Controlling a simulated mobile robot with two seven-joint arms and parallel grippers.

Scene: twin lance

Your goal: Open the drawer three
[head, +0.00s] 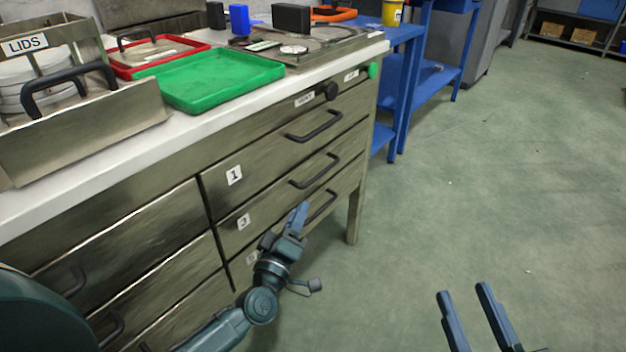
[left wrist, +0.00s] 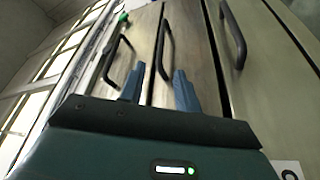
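Drawer three (head: 270,208), labelled "3", is the middle drawer of the cabinet's right column and looks shut. Its dark bar handle (head: 315,172) is in plain view. My left gripper (head: 300,216) is in front of the lower drawers, just below that handle in the head view. In the left wrist view its two fingers (left wrist: 158,88) are apart and empty, and the middle handle (left wrist: 166,45) shows beyond the gap between them. I see no contact with it. My right gripper (head: 464,290) is open and empty over the floor at the lower right.
Drawer one's handle (head: 314,127) is above and the lowest drawer's handle (head: 321,206) is below, close to my left gripper. A green tray (head: 215,80) and a lid rack (head: 80,125) stand on the counter. A blue table (head: 400,85) is beyond. The green floor at right is clear.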

